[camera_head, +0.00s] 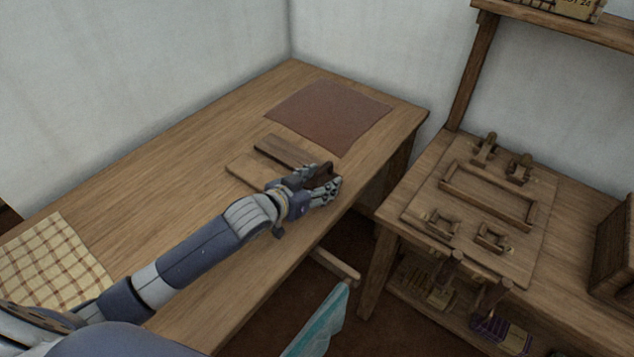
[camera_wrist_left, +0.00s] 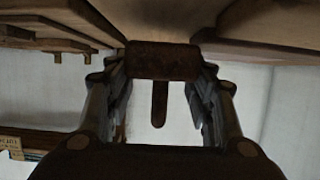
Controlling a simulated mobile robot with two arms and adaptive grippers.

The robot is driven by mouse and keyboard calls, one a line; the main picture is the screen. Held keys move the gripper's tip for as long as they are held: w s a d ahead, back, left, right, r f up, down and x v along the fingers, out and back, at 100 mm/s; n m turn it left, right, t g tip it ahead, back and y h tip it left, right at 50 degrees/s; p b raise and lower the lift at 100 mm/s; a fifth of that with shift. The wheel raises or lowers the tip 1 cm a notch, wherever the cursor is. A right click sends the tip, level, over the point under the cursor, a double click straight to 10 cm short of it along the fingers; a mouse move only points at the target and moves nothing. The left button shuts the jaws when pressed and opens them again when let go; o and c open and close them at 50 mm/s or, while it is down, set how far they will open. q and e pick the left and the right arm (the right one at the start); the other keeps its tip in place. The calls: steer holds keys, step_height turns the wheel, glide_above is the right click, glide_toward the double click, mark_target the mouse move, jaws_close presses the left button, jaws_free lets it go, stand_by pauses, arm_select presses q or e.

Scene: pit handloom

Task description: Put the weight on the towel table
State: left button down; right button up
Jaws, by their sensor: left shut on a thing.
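A long wooden table (camera_head: 165,185) stands along the wall, with a checked cloth (camera_head: 50,262) at its near left end. My left gripper (camera_head: 328,186) is by the table's right-hand long edge, near the flat boards. It is shut on a dark brown piece (camera_head: 324,173), which looks like the weight and is mostly hidden by the fingers. In the left wrist view the piece shows as a dark block with a narrow stem (camera_wrist_left: 160,65) between the fingers. I cannot tell whether it touches the table. My right gripper is not in view.
A reddish-brown mat (camera_head: 330,115) lies at the table's far end, with flat boards (camera_head: 285,151) nearer. A second wooden table (camera_head: 560,240) with a wooden frame (camera_head: 488,195) stands at right, across a gap. A teal cloth (camera_head: 318,322) is below. The table's middle left is clear.

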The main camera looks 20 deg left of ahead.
arm_select(q)
steer(key=shift+f, duration=1.15)
steer(key=shift+f, duration=0.25)
steer(key=c, duration=0.7)
jaws_free()
steer(key=shift+s+f, duration=0.15)
steer(key=shift+f, duration=0.1)
steer(key=shift+r, duration=0.25)
steer(key=v, duration=1.2)
steer(key=shift+d, duration=0.1)
